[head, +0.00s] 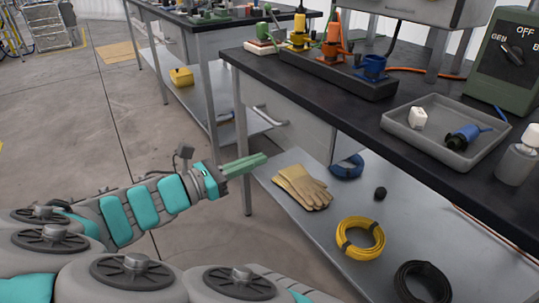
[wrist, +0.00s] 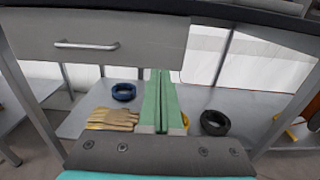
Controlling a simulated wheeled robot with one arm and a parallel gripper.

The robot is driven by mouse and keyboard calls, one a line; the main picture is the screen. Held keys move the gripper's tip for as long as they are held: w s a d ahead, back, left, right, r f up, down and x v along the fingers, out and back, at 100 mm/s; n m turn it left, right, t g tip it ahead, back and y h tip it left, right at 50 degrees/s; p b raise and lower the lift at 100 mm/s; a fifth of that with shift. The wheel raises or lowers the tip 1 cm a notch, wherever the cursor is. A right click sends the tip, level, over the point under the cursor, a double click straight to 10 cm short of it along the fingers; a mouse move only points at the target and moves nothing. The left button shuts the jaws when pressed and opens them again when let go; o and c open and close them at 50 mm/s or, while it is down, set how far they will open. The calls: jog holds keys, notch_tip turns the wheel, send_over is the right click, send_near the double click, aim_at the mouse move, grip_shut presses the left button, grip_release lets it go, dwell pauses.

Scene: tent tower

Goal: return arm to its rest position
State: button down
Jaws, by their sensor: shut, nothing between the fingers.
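My gripper (head: 246,165) is at the end of my grey and teal arm, which reaches in from the left in the head view. Its green fingers lie together, shut and empty. They point toward the front left of the workbench (head: 285,70), below its top and just outside the lower shelf (head: 292,215). In the wrist view the green fingers (wrist: 160,90) stretch forward side by side. The bench drawer (wrist: 100,35) and shelf show beyond them. The fingers seem to touch nothing.
The lower shelf holds tan gloves (head: 301,187), a blue coil (head: 347,166), a yellow coil (head: 361,238) and a black coil (head: 422,283). A grey tray (head: 398,133) stands on the bench top. A bench leg (head: 243,150) is close to my gripper. Open floor (head: 80,120) lies to the left.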

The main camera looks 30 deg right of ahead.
jog(key=s+d+f+m+g+y, duration=0.2)
jog(key=s+f+m+y, duration=0.25)
jog(key=s, duration=0.25)
jog(key=s+d+f+m+g+y, duration=0.2)
jog(key=s+f+m+g+y, duration=0.15)
jog(key=s+m, duration=0.3)
jog(key=s+a+f+m+t+y, duration=0.3)
jog(key=s+a+m+y, duration=0.4)
jog(key=a+y, duration=0.3)
jog(key=s+a, duration=0.1)
jog(key=a, duration=0.3)
jog(key=shift+s+f, duration=0.25)
jog(key=shift+s, duration=0.15)
